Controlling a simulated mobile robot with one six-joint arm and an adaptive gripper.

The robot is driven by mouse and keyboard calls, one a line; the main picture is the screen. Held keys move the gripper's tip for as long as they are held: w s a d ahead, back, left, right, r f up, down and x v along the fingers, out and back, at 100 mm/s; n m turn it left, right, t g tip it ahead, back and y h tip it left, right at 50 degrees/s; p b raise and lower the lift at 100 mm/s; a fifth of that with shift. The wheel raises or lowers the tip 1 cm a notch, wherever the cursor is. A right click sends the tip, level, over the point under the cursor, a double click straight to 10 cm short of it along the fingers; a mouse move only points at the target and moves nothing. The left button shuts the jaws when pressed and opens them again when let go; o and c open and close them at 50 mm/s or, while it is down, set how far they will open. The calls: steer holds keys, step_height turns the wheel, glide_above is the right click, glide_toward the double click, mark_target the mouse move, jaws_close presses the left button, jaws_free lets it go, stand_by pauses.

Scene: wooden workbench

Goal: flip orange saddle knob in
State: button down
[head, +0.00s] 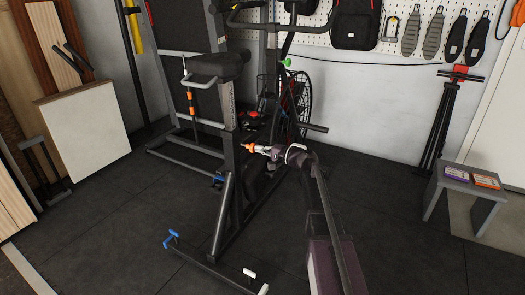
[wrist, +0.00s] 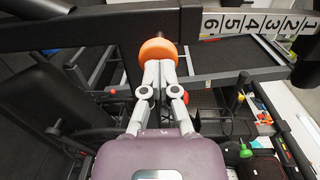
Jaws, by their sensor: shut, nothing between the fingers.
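The orange saddle knob (wrist: 158,50) is a rounded orange cap on the dark frame bar of the exercise bike. In the head view the knob (head: 247,147) shows on the bike's upright post below the black saddle (head: 216,66). My gripper (wrist: 160,70) is shut, with its fingertips together at the near face of the knob. They look to be touching it, but do not hold it between them. In the head view my gripper (head: 265,150) reaches the knob from the right. The knob's far side and stem are mostly hidden.
A numbered scale (wrist: 255,23) runs along the bar right of the knob. The bike's fan wheel (head: 299,103) and a dark pedal (head: 313,127) lie close behind my arm. A grey stool (head: 455,186) with boxes stands at right. The floor between is clear.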

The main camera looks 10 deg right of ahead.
mark_target(253, 147)
steer(key=shift+a, duration=0.1)
steer(key=shift+x, duration=1.55)
steer(key=shift+w+r, duration=0.1)
steer(key=shift+w, duration=0.05)
steer(key=v, duration=1.4)
steer(key=shift+s, duration=0.25)
